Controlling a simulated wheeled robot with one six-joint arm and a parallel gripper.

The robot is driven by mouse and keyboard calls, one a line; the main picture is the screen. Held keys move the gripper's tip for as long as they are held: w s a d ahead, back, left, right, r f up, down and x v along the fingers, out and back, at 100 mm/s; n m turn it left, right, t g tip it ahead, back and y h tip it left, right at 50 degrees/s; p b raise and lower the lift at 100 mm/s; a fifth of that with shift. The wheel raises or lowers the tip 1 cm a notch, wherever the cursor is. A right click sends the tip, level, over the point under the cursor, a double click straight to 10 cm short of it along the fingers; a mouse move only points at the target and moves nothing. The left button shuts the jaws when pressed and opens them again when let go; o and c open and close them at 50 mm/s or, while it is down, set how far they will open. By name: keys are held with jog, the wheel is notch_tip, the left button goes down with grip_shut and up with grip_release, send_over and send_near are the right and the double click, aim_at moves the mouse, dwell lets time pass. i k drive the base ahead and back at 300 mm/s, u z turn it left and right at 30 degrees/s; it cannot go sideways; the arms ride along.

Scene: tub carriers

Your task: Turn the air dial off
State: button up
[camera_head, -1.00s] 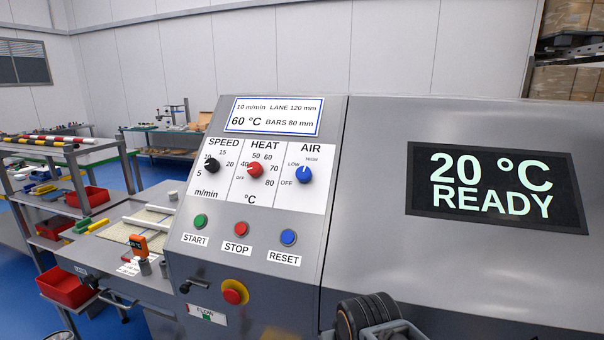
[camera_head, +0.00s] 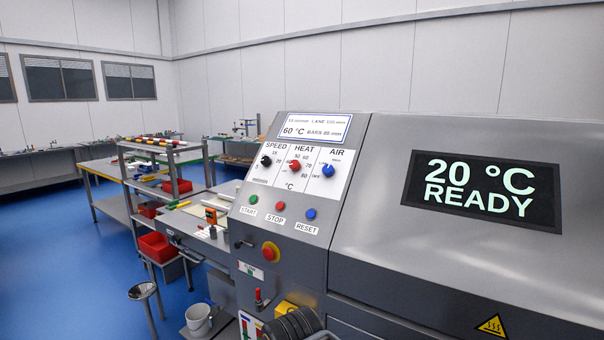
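The air dial (camera_head: 327,171) is a blue knob at the right of the white dial panel (camera_head: 336,191) on the machine's sloped grey front. LOW and HIGH are marked above it and OFF at its lower left. Its pale pointer mark appears to point upward, not toward OFF; its exact setting is too small to tell. My gripper is not in view. A dark ribbed part, probably of my arm, shows at the bottom edge, well below the dial.
Beside the air dial are the red heat dial (camera_head: 295,165) and black speed dial (camera_head: 266,161). Below are green, red and blue buttons and a red emergency stop (camera_head: 270,251). The display (camera_head: 482,190) reads 20 °C READY. A steel stool (camera_head: 143,291) and white bucket (camera_head: 199,320) stand at left.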

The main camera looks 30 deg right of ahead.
aim_at(328, 170)
jog(key=u, duration=0.6)
jog(key=i, duration=1.2)
jog(key=z, duration=0.45)
